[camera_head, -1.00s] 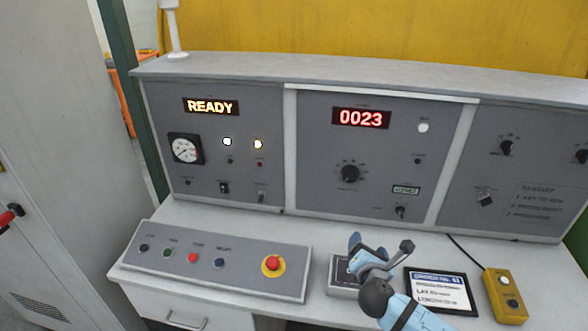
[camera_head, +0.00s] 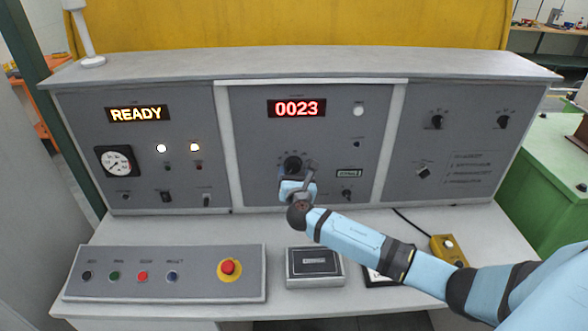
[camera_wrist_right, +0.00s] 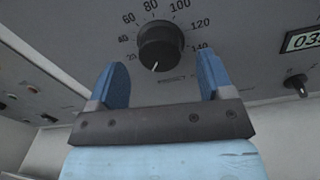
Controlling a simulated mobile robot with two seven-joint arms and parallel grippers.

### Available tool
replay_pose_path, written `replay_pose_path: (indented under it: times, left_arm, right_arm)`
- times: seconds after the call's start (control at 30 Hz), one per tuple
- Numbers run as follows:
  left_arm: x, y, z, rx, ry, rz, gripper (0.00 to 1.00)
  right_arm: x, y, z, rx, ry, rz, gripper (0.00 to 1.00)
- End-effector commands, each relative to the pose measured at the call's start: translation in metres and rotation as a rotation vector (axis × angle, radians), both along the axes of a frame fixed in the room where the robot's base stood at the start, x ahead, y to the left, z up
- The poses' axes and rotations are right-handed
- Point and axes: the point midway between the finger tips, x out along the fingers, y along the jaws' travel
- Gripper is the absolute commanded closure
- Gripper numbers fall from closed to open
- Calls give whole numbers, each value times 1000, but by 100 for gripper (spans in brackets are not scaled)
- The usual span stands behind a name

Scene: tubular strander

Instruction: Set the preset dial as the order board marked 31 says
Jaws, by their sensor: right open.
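The preset dial is a black round knob (camera_head: 292,165) on the middle panel, below the red display reading 0023 (camera_head: 297,108). In the right wrist view the knob (camera_wrist_right: 160,45) shows a scale around it with 60, 80, 100, 120 and 140, and its white pointer aims down, slightly left. My right gripper (camera_wrist_right: 160,85) is open, its two blue fingers apart on either side below the knob, not gripping it. In the head view the right gripper (camera_head: 298,185) is just in front of the dial. The order board (camera_head: 374,279) lies mostly hidden behind my right arm. My left gripper is not in view.
A yellow pendant box (camera_head: 449,248) with a cable lies at the desk's right. A small dark-topped box (camera_head: 315,265) stands mid-desk. A button panel (camera_head: 165,273) with a red emergency button (camera_head: 229,268) is at left. Small switch (camera_head: 347,195) is right of the dial.

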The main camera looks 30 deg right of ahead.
Motion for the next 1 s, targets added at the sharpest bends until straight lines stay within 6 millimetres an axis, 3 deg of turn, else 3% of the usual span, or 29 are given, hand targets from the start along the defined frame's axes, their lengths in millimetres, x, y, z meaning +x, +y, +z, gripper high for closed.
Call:
replay_pose_path:
  times: [0.2,0.5,0.73,1.0]
  left_arm:
    - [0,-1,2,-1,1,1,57]
    - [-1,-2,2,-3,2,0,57]
    - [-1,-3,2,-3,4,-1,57]
    - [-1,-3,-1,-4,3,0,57]
  right_arm:
    - [17,-9,0,1,0,0,26]
    - [19,-10,-1,1,0,0,26]
    - [19,-10,-1,1,0,0,76]
    - [18,-10,-2,18,-10,1,75]
